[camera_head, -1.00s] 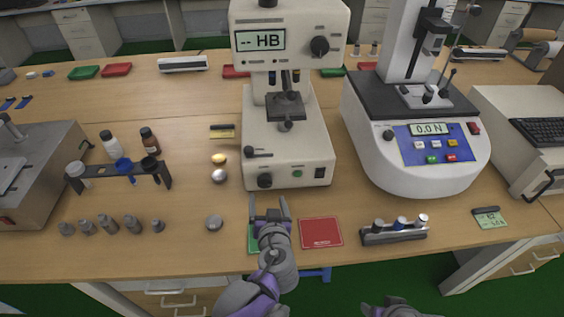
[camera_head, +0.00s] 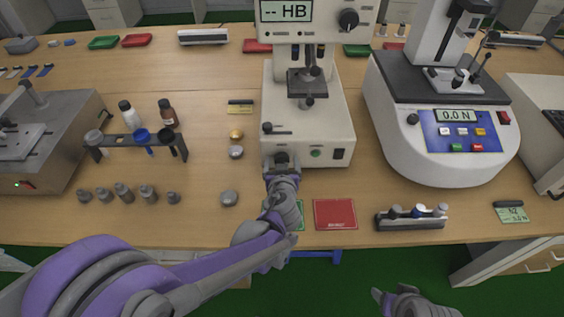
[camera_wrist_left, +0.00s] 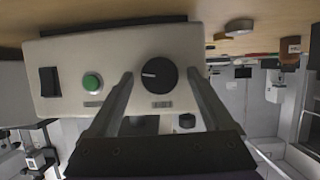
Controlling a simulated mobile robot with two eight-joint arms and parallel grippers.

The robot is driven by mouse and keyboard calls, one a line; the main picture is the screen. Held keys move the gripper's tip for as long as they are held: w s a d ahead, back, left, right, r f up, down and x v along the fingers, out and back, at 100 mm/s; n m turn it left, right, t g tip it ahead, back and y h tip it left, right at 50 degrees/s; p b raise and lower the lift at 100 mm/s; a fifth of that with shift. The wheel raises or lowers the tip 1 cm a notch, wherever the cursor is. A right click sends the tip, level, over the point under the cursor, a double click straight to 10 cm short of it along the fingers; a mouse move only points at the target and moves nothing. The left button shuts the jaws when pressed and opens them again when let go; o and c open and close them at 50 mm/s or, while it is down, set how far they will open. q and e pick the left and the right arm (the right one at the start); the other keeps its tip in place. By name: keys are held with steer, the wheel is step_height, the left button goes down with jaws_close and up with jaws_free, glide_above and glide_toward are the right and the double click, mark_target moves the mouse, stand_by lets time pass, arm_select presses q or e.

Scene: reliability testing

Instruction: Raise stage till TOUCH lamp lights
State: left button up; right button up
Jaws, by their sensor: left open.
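The hardness tester (camera_head: 335,125) stands mid-bench; its display (camera_head: 286,11) reads "-- HB". Its dark stage (camera_head: 307,84) sits below the objectives, with a gap between. No lit TOUCH lamp can be made out. A black round knob (camera_wrist_left: 157,75) is on the base's front, beside a green button (camera_wrist_left: 93,82) and a black switch (camera_wrist_left: 49,82). My left gripper (camera_head: 281,170) is open at the knob; in the left wrist view its fingers (camera_wrist_left: 160,88) straddle the knob, contact unclear. My right gripper (camera_head: 388,297) is partly in view at the bottom, apart from everything.
A force tester (camera_head: 458,162) reading 0.0 N stands right. Green (camera_head: 298,217) and red (camera_head: 335,214) mats lie in front of the hardness tester. A small rack (camera_head: 411,221) is right of them. A bottle rack (camera_head: 135,146) and several grey weights (camera_head: 123,192) are left.

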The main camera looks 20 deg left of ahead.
arm_select(q)
steer(key=shift+w, duration=0.1)
jaws_close()
stand_by(0.4)
steer(key=m+y, duration=0.2)
steer(key=shift+d+f+m, duration=0.1)
steer(key=shift+d+m, duration=0.1)
steer(key=shift+m, duration=0.2)
steer(key=m+y, duration=0.1)
steer(key=m+y+b, duration=0.1)
steer(key=m, duration=0.1)
steer(key=shift+w+d+f, duration=0.1)
steer(key=shift+d+f, duration=0.05)
steer(key=m+y+b, duration=0.2)
steer(key=m, duration=0.2)
steer(key=shift+f, duration=0.2)
steer(key=m+t+y+b, duration=0.1)
steer(key=m, duration=0.1)
steer(key=m+b, duration=0.2)
steer(key=m, duration=0.1)
steer(key=shift+f+t+y, duration=0.1)
steer(key=shift+t+y, duration=0.3)
steer(key=shift+m, duration=0.3)
